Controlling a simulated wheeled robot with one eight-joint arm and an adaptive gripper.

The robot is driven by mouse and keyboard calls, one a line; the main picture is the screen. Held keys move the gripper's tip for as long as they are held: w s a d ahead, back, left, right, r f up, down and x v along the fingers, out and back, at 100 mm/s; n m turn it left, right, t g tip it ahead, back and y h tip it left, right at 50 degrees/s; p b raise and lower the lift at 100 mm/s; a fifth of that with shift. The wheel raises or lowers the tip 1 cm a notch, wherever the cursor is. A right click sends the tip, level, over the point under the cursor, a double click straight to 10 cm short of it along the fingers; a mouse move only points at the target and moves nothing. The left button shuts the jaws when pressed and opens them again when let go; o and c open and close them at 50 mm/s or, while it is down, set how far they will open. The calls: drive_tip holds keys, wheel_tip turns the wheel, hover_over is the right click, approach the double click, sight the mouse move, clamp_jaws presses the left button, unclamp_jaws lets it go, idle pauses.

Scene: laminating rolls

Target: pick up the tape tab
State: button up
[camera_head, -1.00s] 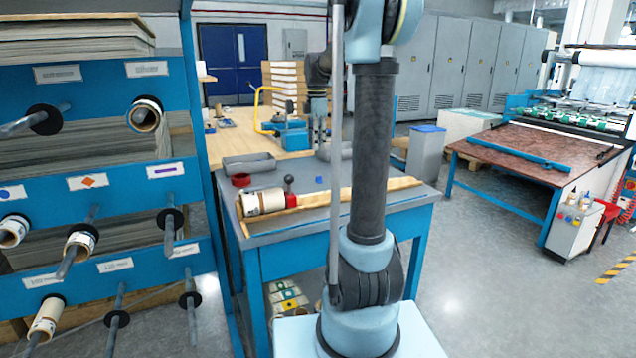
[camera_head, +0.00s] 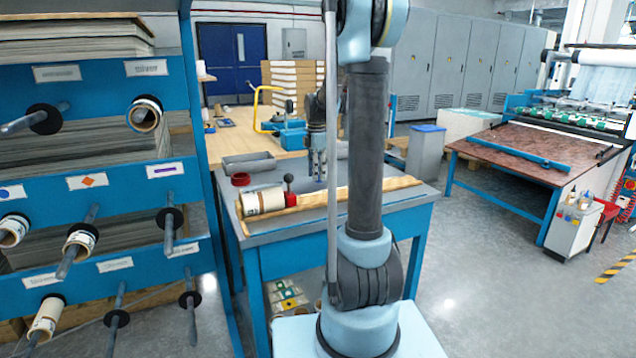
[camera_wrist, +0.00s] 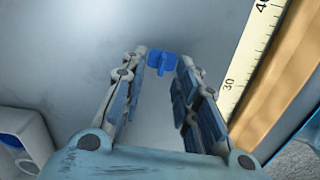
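The tape tab is a small blue piece with an upright fin (camera_wrist: 162,62), lying on the grey bench top in the wrist view. My gripper (camera_wrist: 160,68) is open, with one finger on each side of the tab at its tips. Neither finger clearly touches it, and the exact height gap cannot be told. In the head view my gripper (camera_head: 318,178) points down over the bench, and the tab (camera_head: 319,179) is mostly hidden by the fingers.
A ruler (camera_wrist: 240,75) and wooden strip lie right of the gripper in the wrist view.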

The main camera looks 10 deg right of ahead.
drive_tip(key=shift+f, duration=0.65)
drive_tip(key=shift+c, duration=0.5)
clamp_jaws()
